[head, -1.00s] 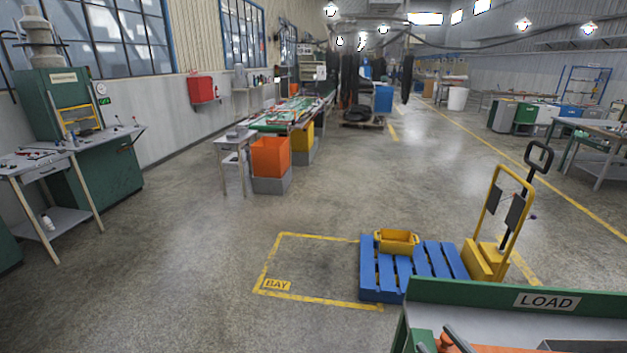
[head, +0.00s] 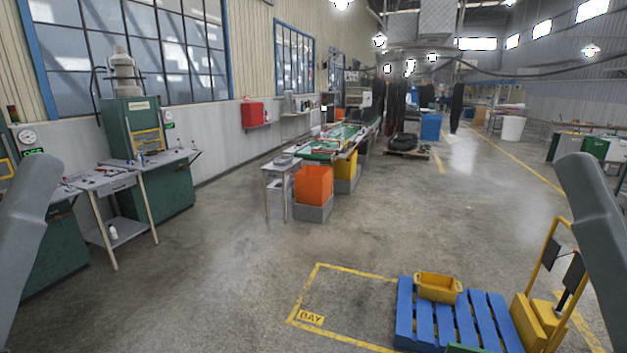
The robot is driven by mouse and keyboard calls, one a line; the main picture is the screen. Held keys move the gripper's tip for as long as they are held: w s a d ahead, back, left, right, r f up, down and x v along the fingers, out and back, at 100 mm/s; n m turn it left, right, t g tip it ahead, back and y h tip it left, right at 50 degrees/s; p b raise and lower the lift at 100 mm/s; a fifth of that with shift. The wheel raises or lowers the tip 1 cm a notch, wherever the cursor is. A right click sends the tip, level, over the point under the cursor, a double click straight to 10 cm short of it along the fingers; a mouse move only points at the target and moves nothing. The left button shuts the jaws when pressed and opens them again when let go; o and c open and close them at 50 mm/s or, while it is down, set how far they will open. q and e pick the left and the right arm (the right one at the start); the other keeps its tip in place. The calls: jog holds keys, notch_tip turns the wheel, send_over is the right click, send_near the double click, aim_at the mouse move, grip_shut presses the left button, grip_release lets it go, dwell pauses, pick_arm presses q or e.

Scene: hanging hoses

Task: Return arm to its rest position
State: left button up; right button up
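Grey links of my two arms show at the picture's edges in the head view, one at the far left and one at the far right. Both are raised and stand clear of the objects in the workshop. Neither gripper is in the picture, so I cannot see whether either holds anything.
A blue pallet (head: 470,325) with a yellow bin (head: 438,288) on it lies at the lower right, beside a yellow pallet truck (head: 540,318). A taped bay is on the floor next to it. An orange bin (head: 313,186) stands by a long table (head: 335,143). The middle floor is clear.

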pick_arm(q)
notch_tip(320, 180, up, 25)
jog(key=p, duration=2.1)
jog(key=shift+f, duration=0.2)
pick_arm(e)
notch_tip(320, 180, up, 25)
jog(key=shift+f, duration=0.2)
